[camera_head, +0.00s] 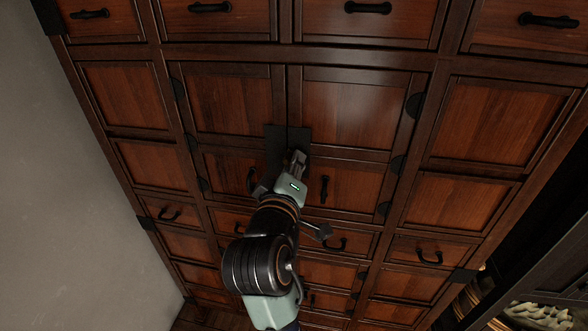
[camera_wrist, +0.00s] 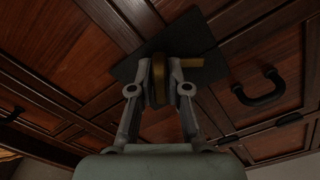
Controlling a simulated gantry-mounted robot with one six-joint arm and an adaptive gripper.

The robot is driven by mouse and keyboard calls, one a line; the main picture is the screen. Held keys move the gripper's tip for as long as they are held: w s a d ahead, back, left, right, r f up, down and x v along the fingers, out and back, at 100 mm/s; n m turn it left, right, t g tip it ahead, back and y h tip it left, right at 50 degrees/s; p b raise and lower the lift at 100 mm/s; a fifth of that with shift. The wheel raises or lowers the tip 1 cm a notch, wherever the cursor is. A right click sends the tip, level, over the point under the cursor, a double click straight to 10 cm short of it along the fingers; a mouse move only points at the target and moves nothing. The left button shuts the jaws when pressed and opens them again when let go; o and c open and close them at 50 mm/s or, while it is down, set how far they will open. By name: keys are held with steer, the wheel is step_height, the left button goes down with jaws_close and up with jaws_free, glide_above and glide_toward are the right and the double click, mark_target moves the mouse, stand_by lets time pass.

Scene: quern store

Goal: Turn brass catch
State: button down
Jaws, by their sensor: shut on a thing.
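The brass catch (camera_wrist: 190,62) shows in the wrist view on a dark square metal plate (camera_wrist: 212,69) at the meeting line of two cabinet doors. My gripper (camera_wrist: 160,78) is shut on the brass catch, with a finger on each side of it. A short brass arm sticks out to the right past the fingers. In the head view my gripper (camera_head: 294,160) reaches up to the dark plate (camera_head: 287,137), and the catch is hidden behind it there.
The doors (camera_head: 347,113) belong to a large dark red wooden cabinet with black handles. A door handle (camera_head: 324,189) is close to the right of my gripper, another (camera_head: 250,180) to its left. A grey wall (camera_head: 70,200) stands at left, dark shelving (camera_head: 545,250) at right.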

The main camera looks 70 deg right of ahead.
steer(key=m+b, duration=0.3)
steer(key=m, duration=0.2)
steer(key=shift+f+m, duration=0.15)
steer(key=shift+m, duration=0.15)
steer(key=m+b, duration=0.3)
steer(key=m, duration=0.2)
steer(key=shift+m, duration=0.3)
steer(key=c, duration=1.2)
jaws_free()
steer(key=v, duration=1.2)
